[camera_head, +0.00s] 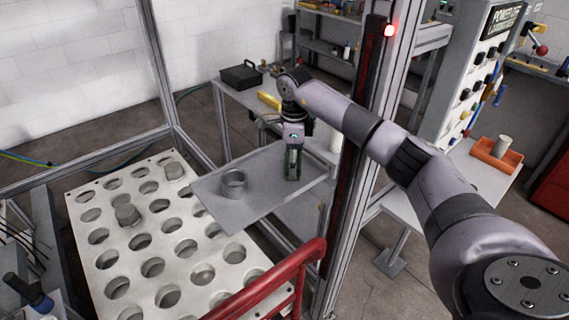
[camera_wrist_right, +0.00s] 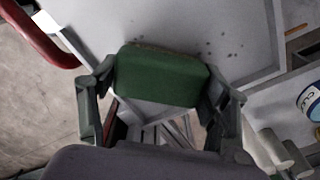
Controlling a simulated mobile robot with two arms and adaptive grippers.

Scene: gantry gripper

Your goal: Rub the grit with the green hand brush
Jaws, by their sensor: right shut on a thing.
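The green hand brush (camera_head: 293,165) is held in my right gripper (camera_head: 293,146), over the right part of a grey metal tray (camera_head: 215,197). In the right wrist view the brush (camera_wrist_right: 160,76) fills the space between the two fingers of my right gripper (camera_wrist_right: 160,88), which are shut on its sides. The grit (camera_wrist_right: 222,44) shows there as small dark specks scattered on the grey surface just beyond the brush and to its right. I cannot tell whether the bristles touch the tray. The grit is not clear in the head view. My left gripper is not in view.
A white plate with round holes (camera_head: 150,240) lies to the left. A red rail (camera_head: 290,265) is in front, and a frame post (camera_head: 365,130) rises beside my right arm.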

